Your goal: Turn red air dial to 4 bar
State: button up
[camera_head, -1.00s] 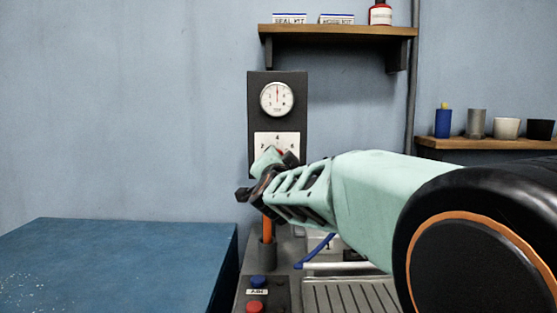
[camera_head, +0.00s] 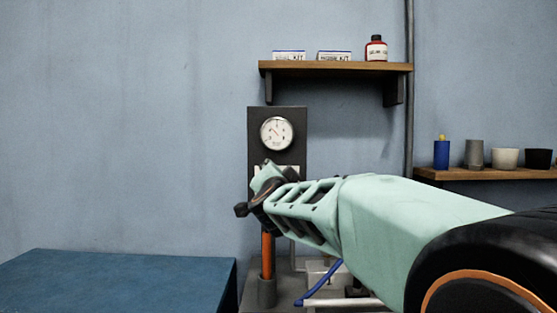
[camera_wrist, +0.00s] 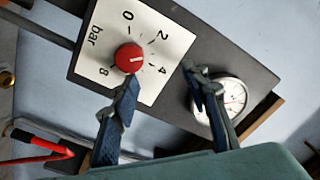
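The red air dial (camera_wrist: 129,57) sits on a white scale plate (camera_wrist: 176,40) marked 0, 2, 4, 8 and bar in the wrist view. Its white pointer mark points between 2 and 4. My gripper (camera_wrist: 160,78) is open, with its two fingers well apart. One fingertip is close to the dial's lower edge; I cannot tell whether it touches. The other is beside the plate, near the gauge. In the head view my gripper (camera_head: 255,190) hides the dial. The round gauge (camera_head: 277,133) above has its needle pointing to the upper left.
The dark panel (camera_head: 256,150) stands against the blue wall. An orange post (camera_head: 266,256) is below my gripper. A blue-topped table (camera_head: 120,280) is at left. A shelf (camera_head: 335,67) with boxes and a bottle is above; another shelf (camera_head: 480,174) holds cups.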

aim_at(278, 151)
jog(key=shift+r, duration=2.85)
